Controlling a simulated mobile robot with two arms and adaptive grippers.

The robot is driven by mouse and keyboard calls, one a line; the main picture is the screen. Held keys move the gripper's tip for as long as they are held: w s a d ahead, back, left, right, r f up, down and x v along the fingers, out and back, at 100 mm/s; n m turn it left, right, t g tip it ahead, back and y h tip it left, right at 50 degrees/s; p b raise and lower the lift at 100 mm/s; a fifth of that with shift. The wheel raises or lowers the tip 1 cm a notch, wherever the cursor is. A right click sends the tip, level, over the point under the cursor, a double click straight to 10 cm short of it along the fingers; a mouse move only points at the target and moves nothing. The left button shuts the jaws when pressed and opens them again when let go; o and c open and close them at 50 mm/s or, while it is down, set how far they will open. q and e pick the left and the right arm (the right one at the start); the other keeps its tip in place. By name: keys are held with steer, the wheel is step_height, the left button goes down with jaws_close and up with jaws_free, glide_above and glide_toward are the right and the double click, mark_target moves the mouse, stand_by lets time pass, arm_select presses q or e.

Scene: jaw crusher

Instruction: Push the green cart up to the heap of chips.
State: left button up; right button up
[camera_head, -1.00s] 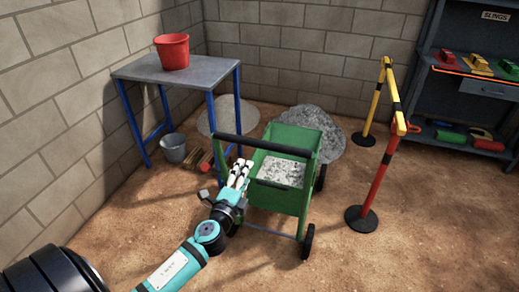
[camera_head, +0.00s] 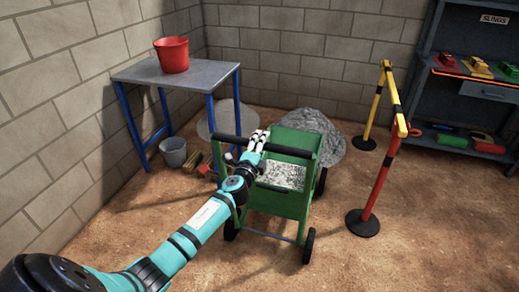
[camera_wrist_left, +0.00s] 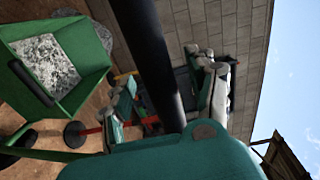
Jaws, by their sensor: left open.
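The green cart (camera_head: 280,204) stands on the brown ground with grey-white rubble (camera_head: 283,174) inside. Its black push handle (camera_head: 298,152) spans the near side at the top. A grey heap (camera_head: 331,128) lies just behind the cart, partly hidden by it. A flatter grey patch (camera_head: 216,118) lies to its left; I cannot tell which holds the chips. My left gripper (camera_head: 260,138) is open at the handle. In the left wrist view the handle (camera_wrist_left: 152,55) runs between its spread fingers (camera_wrist_left: 168,95). My right gripper is out of view.
A blue-legged table (camera_head: 195,73) with a red bucket (camera_head: 172,55) stands at left, a grey bucket (camera_head: 173,152) by its legs. A red-and-yellow barrier (camera_head: 376,185) stands close right of the cart. A shelf (camera_head: 460,110) is farther right. Block walls close off the back.

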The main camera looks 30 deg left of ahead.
arm_select(q)
jaws_close()
stand_by(0.3)
